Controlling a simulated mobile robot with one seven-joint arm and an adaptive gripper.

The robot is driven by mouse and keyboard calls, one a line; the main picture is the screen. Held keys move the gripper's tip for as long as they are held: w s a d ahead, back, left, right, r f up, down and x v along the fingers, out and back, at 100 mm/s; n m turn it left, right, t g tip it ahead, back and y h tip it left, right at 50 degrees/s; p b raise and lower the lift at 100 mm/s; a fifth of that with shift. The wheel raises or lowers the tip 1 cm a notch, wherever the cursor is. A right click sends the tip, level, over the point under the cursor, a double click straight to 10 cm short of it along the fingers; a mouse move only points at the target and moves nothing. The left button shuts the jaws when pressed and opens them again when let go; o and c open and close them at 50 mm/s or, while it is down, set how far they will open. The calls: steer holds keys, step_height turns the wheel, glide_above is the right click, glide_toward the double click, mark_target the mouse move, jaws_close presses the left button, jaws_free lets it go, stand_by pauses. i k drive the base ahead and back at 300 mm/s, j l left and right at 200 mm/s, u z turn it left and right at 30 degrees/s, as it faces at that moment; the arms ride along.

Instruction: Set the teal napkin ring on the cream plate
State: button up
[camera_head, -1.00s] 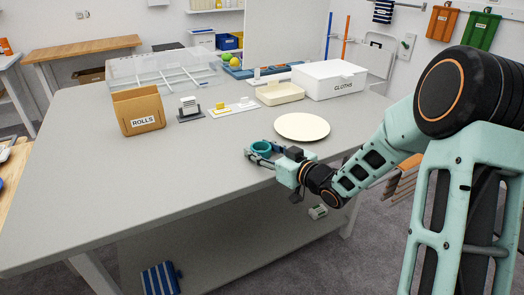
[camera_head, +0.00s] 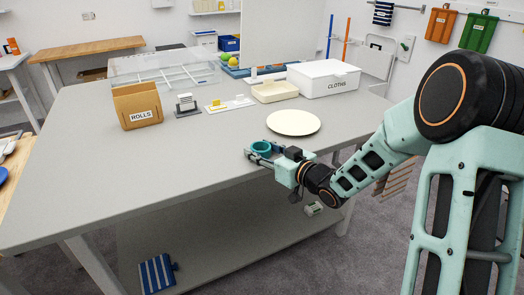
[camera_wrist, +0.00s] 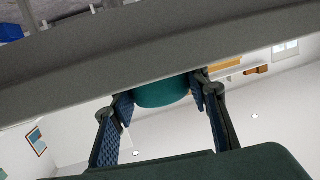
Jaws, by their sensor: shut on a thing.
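The teal napkin ring (camera_head: 261,147) is between the fingers of my gripper (camera_head: 259,154), which is shut on it. In the wrist view the ring (camera_wrist: 162,91) shows as a teal curved band between the two fingertips of my gripper (camera_wrist: 163,96). The cream plate (camera_head: 293,122) lies flat and bare on the grey table. My gripper and the ring are nearer the front edge than the plate and a little to its left in the head view. Whether the ring touches the table cannot be told.
On the grey table (camera_head: 110,190) stand a brown ROLLS box (camera_head: 138,107), a small dark stand (camera_head: 187,106), a cream tray (camera_head: 275,92) and a white CLOTHS box (camera_head: 327,78) behind the plate. The table's left and middle front are clear.

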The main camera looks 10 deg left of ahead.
mark_target(293, 123)
steer(key=k+l, duration=0.2)
steer(key=l, duration=0.15)
steer(key=k+l, duration=0.2)
steer(key=l, duration=0.2)
steer(key=k+l, duration=0.2)
steer(key=l, duration=0.15)
